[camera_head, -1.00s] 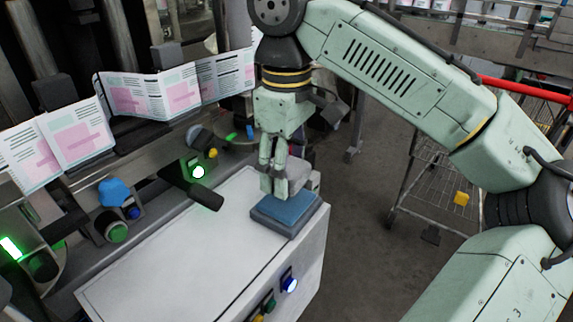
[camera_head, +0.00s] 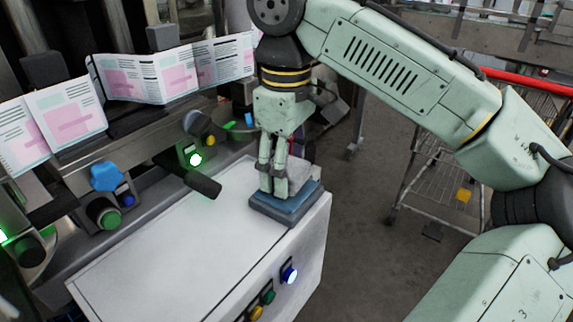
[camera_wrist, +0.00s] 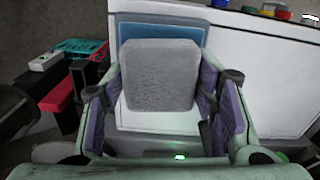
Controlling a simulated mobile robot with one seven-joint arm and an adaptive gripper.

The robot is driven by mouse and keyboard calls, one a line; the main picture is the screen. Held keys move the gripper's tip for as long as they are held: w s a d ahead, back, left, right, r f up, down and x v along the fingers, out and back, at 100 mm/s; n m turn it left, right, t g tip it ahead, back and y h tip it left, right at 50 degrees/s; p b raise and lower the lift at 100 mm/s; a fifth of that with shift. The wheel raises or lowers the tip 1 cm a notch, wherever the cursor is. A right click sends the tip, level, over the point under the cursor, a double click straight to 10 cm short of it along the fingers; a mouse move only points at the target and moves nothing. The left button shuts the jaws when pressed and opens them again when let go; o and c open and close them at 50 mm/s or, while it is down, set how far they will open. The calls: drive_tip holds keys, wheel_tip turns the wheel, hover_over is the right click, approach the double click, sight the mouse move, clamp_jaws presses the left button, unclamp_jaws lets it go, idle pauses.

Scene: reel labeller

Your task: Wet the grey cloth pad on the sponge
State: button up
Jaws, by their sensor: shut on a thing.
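My gripper (camera_head: 273,190) points down at the far right corner of the white cabinet top and is shut on the grey cloth pad (camera_wrist: 160,75). In the wrist view the pad lies between my two fingers and hides much of what is behind it. The blue sponge (camera_head: 303,203) sits in a dark grey tray (camera_head: 262,214) on the cabinet top, and its blue edge also shows behind the pad in the wrist view (camera_wrist: 160,32). The pad is over the sponge, low down; I cannot tell whether they touch.
The white cabinet top (camera_head: 180,245) is clear left of the tray. A black handle (camera_head: 203,184) juts over its back edge. The labeller with printed labels (camera_head: 150,80) stands behind. A wire cart (camera_head: 440,185) stands on the floor at right.

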drive_tip(key=shift+f, duration=0.65)
idle(2.1)
wheel_tip(320, 180, up, 5)
drive_tip(key=p, duration=0.6)
drive_tip(key=shift+r, duration=0.15)
drive_tip(key=shift+r+p, duration=0.5)
drive_tip(key=shift+r, duration=0.45)
drive_tip(key=shift+f, duration=0.1)
